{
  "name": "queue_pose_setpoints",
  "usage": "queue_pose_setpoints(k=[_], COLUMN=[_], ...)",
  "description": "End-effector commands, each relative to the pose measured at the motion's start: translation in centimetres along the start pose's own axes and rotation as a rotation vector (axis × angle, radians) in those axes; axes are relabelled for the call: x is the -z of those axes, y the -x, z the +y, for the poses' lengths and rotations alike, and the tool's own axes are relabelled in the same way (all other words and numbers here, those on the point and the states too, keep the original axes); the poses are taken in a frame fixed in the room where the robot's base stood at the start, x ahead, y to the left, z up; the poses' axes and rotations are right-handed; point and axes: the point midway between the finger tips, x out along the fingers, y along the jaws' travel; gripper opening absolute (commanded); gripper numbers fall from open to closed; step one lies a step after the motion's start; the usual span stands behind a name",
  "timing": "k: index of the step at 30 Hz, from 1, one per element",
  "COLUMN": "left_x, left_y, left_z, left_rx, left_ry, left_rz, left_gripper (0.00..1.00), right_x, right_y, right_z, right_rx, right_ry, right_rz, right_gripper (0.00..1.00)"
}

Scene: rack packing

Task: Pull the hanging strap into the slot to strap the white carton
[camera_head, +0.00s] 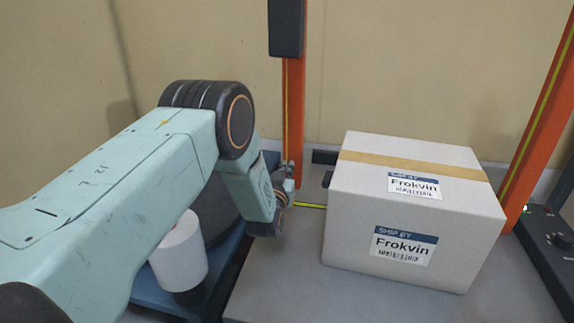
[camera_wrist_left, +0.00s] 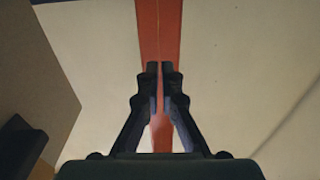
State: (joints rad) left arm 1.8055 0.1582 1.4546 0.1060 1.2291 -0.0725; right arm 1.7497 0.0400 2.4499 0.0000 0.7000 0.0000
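The white carton (camera_head: 352,210), with Frokvin labels and tan tape on top, stands on the grey table right of my left gripper. A thin yellow strap (camera_head: 286,110) runs down the left orange post, and a yellow length (camera_head: 312,205) lies low between that post and the carton. My left gripper (camera_head: 291,172) is at the foot of the post; its tips are small there. In the wrist view its fingers (camera_wrist_left: 161,70) are nearly together, with a narrow line between them in line with the strap. They look shut on it, though the contact is hard to see. The slot cannot be made out.
The orange posts (camera_head: 294,130) stand left and right of the carton. A dark box (camera_head: 286,27) sits on the left post. A white roll (camera_head: 180,252) stands on a blue cart beneath my left arm. A dark control unit (camera_head: 545,240) is at the right. Bare table (camera_head: 270,285) lies in front.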

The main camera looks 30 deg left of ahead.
Motion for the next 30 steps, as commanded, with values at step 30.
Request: queue_pose_setpoints(k=[30], left_x=[-0.99], left_y=[0.05], left_z=[0.01], left_rx=[0.0], left_ry=[0.0], left_rz=[-0.002], left_gripper=[0.27], right_x=[0.02], right_y=[-0.55], right_z=[0.0], right_rx=[0.0], right_ry=[0.0], right_rz=[0.0], right_gripper=[0.4])
